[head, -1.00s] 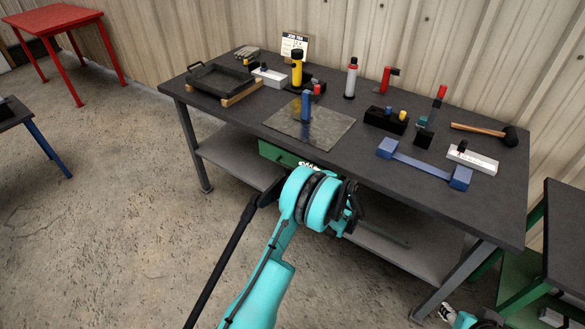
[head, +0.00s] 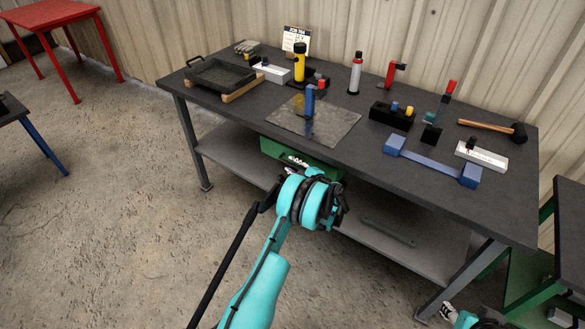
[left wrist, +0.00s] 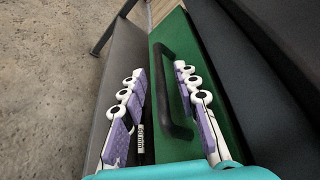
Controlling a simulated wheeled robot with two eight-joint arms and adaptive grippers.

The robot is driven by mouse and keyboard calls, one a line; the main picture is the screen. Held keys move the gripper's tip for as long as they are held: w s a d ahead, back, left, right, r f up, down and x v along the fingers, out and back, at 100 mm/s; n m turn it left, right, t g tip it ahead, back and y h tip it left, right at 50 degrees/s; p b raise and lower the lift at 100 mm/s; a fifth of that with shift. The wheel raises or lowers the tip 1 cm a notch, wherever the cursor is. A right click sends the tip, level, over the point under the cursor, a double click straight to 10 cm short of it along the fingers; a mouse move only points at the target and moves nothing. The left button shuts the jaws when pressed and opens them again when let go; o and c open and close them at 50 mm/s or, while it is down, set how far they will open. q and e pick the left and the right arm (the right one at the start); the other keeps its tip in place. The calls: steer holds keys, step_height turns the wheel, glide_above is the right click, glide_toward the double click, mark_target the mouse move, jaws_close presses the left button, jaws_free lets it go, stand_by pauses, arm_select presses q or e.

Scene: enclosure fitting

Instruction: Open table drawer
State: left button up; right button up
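The table drawer (head: 300,158) has a green front under the top of the dark workbench. In the left wrist view the green drawer front (left wrist: 172,147) carries a black bar handle (left wrist: 168,90). My left gripper (left wrist: 164,90) is open, with one finger on each side of the handle. Contact between fingers and handle cannot be made out. In the head view my left gripper (head: 308,176) is just in front of the drawer and its wrist hides the handle. My right arm shows only partly at the bottom right; its gripper's state is unclear.
The workbench top (head: 350,178) holds a black tray (head: 220,74), a yellow flashlight (head: 300,62), a blue bracket (head: 430,163), a hammer (head: 490,127) and several blocks. A grey lower shelf (head: 232,160) lies under the drawer. The floor in front is clear.

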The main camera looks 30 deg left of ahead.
arm_select(q)
steer(key=shift+w+a, duration=0.1)
steer(key=shift+a, duration=0.1)
jaws_close()
